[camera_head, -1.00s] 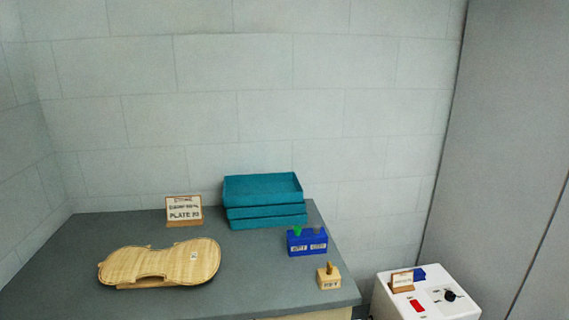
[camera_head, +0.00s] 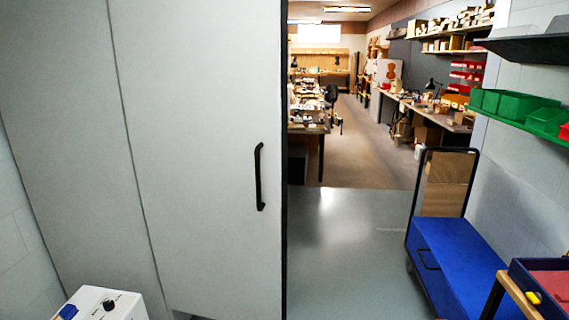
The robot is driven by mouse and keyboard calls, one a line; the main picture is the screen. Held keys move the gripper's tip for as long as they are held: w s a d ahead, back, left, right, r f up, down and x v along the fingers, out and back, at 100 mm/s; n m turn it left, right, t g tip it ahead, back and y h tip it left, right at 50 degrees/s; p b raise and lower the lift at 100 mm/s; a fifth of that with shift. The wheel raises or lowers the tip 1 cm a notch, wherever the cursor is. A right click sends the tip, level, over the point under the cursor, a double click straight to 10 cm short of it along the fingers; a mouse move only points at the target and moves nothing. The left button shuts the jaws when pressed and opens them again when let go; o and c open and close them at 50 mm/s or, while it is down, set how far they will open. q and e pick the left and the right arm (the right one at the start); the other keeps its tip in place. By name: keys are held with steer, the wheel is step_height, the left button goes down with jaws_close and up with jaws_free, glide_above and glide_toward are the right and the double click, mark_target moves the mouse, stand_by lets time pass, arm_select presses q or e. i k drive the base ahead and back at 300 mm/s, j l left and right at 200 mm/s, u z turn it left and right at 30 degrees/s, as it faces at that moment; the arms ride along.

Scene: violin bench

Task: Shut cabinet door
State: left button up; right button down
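A tall light grey cabinet door (camera_head: 200,150) fills the left half of the head view. A black vertical bar handle (camera_head: 259,177) is near its right edge, and a dark edge strip (camera_head: 284,160) runs down beside it. A seam separates the door from another grey panel (camera_head: 60,120) on its left. I cannot tell from this view how far the door is open. Neither of my grippers shows in the head view.
A white box with a black knob (camera_head: 103,304) stands at bottom left. Right of the door is open grey floor (camera_head: 340,240). A blue cart (camera_head: 460,265) and a table with a blue tray (camera_head: 545,290) stand at right. Green bins (camera_head: 515,105) sit on a wall shelf.

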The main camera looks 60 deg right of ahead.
mark_target(204, 84)
steer(key=z, duration=1.45)
